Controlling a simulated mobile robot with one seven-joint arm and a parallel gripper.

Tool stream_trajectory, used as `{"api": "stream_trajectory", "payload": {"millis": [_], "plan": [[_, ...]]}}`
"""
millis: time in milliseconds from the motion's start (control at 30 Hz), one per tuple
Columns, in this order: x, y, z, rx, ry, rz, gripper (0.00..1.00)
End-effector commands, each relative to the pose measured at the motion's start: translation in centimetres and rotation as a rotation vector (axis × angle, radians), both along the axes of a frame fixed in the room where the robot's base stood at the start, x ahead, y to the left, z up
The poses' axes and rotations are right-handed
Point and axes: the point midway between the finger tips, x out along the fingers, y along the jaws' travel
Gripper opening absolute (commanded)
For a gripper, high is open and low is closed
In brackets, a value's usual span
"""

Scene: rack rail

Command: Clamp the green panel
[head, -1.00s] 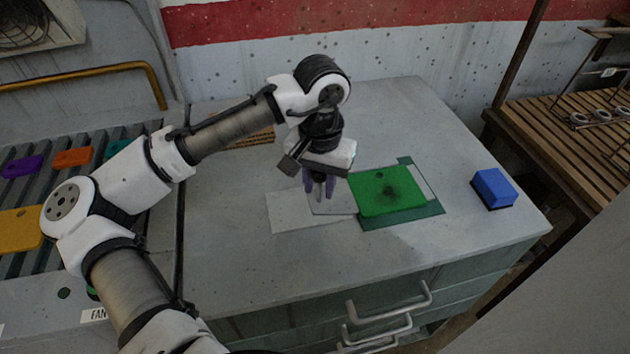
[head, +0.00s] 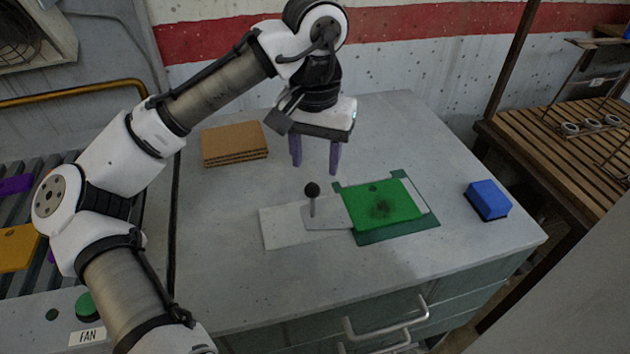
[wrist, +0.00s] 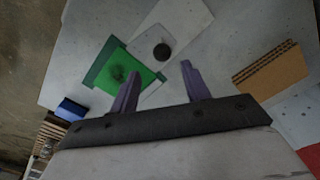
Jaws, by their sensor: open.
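The green panel (head: 385,205) lies flat on a darker green base (head: 400,234) on the grey bench. A grey sliding plate (head: 330,220) with an upright black knob (head: 312,190) sits on a pale rail strip (head: 285,230) left of the panel. The plate's right end meets the panel's left edge; I cannot tell whether it overlaps it. My gripper (head: 315,168) is open and empty, its purple fingers above and apart from the knob. The knob (wrist: 162,52) shows beyond the fingertips (wrist: 160,70).
A blue block (head: 488,199) stands at the bench's right. A brown cardboard stack (head: 235,143) lies at the back left. Drawer handles (head: 385,322) stick out in front. A slatted wooden table (head: 560,140) stands at the right. The back middle of the bench is clear.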

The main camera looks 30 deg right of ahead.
Motion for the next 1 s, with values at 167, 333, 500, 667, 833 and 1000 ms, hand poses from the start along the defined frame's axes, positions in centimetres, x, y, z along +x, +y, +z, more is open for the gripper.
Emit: {"api": "stream_trajectory", "payload": {"millis": [167,333,500,667,833,1000], "plan": [[0.0,0.0,2.7,0.001,-0.002,0.000,0.47],[0.0,0.0,3.7,0.001,0.001,-0.001,0.47],[0.0,0.0,3.8,0.000,0.001,-0.001,0.47],[0.0,0.0,3.8,-0.001,0.001,-0.001,0.47],[0.0,0.0,3.8,0.000,0.000,-0.001,0.47],[0.0,0.0,3.8,0.000,0.000,-0.001,0.47]]}}
